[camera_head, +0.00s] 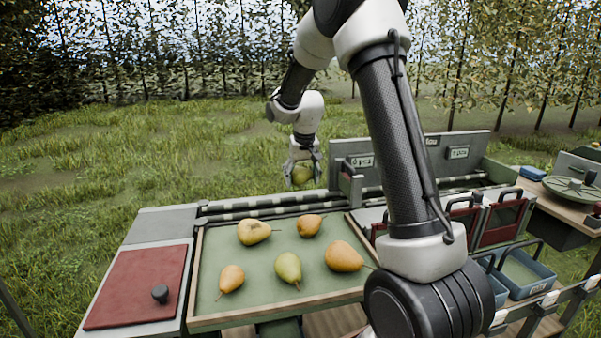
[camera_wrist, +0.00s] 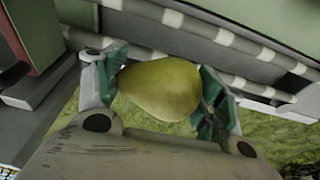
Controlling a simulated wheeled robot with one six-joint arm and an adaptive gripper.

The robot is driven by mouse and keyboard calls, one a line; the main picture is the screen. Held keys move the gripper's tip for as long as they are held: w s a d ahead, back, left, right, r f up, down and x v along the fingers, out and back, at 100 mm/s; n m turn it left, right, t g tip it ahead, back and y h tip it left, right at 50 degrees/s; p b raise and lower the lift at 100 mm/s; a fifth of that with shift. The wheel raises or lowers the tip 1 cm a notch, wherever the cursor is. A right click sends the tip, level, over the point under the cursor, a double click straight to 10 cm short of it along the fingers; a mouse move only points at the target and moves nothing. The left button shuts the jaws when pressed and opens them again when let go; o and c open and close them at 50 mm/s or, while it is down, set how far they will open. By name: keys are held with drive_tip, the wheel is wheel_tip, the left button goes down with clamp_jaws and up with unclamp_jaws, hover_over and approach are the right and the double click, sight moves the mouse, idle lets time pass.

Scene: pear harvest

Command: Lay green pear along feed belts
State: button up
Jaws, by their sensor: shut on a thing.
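My gripper (camera_head: 302,166) is shut on a green pear (camera_head: 301,175), held above the far edge of the bench. In the wrist view the pear (camera_wrist: 160,90) is pinched between two green finger pads, with its wide end in sight; its stem is not visible. The feed belts (camera_head: 260,202) are narrow dark-and-light striped strips running along the back of the bench. They also show in the wrist view (camera_wrist: 225,38), beyond the pear and apart from it. Another green pear (camera_head: 288,268) lies in the tray.
A green wood-rimmed tray (camera_head: 265,317) holds several yellow and orange pears. A red board with a black knob (camera_head: 135,290) lies left. A grey panel with labels (camera_head: 480,147) stands behind the belts on the right. Blue bins (camera_head: 530,275) and red holders (camera_head: 502,222) are at right.

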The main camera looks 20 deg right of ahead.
drive_tip(key=s+x, duration=0.1)
drive_tip(key=x, duration=0.5)
drive_tip(key=shift+s+a+f, duration=0.15)
drive_tip(key=shift+s+f, duration=0.05)
drive_tip(key=shift+f, duration=0.3)
drive_tip(key=o, duration=1.2)
drive_tip(key=v, duration=1.2)
drive_tip(key=shift+s, duration=0.1)
